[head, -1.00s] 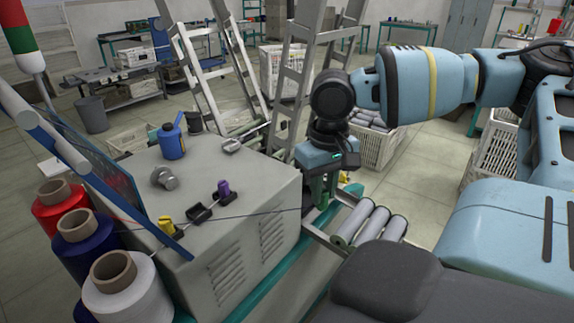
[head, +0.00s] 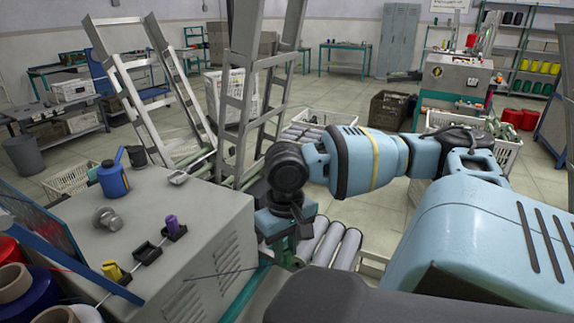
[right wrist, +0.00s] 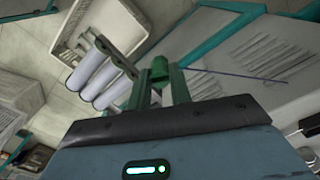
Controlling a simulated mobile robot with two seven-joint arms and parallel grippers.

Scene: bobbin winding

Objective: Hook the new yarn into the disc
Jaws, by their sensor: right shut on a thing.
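My right gripper (head: 280,250) hangs off the right side of the grey machine box (head: 225,228). Its green fingers (right wrist: 160,70) are shut on a thin dark blue yarn (right wrist: 240,76). The yarn (head: 225,273) runs from the fingers leftward over the box's side; its grip point is too small to see clearly. On the box top stand a round metal piece (head: 107,218), a purple-topped piece (head: 171,224) in a black holder and a yellow piece (head: 112,271). I cannot tell which is the disc. My left gripper is out of view.
White-grey rollers (head: 325,243) lie just right of the right gripper. A blue oil can (head: 113,178) stands on the box's back. Yarn cones, one blue (head: 30,288), sit at the lower left. A grey ladder-like frame (head: 255,90) rises behind the gripper.

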